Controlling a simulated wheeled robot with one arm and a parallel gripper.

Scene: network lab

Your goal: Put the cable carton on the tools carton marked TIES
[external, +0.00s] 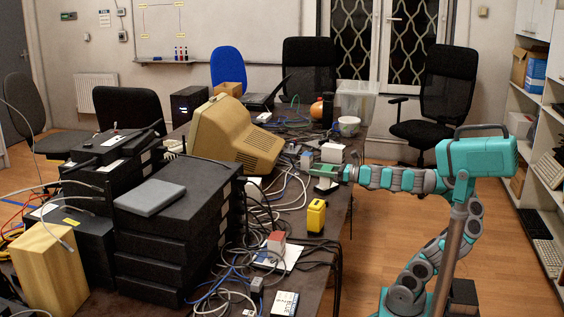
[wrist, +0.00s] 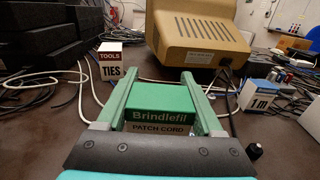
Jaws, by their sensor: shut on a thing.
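My gripper (wrist: 161,108) is shut on the cable carton (wrist: 160,116), a green box lettered Brindlefil with a PATCH CORD label, held between the two green fingers. In the external view my gripper (external: 325,175) is over the right part of the table, level, pointing left. The tools carton marked TIES (wrist: 111,64), white with a dark red TOOLS band, stands upright ahead and to the left in the wrist view, apart from the held carton. Its top looks bare. I cannot tell it surely in the external view.
A beige monitor (external: 235,135) stands ahead, beside black stacked units (external: 175,235). A blue and white 1 m carton (wrist: 258,95) is at the right in the wrist view. Loose cables cross the table. A yellow device (external: 316,215) and a red-topped box (external: 276,241) stand nearer the external camera.

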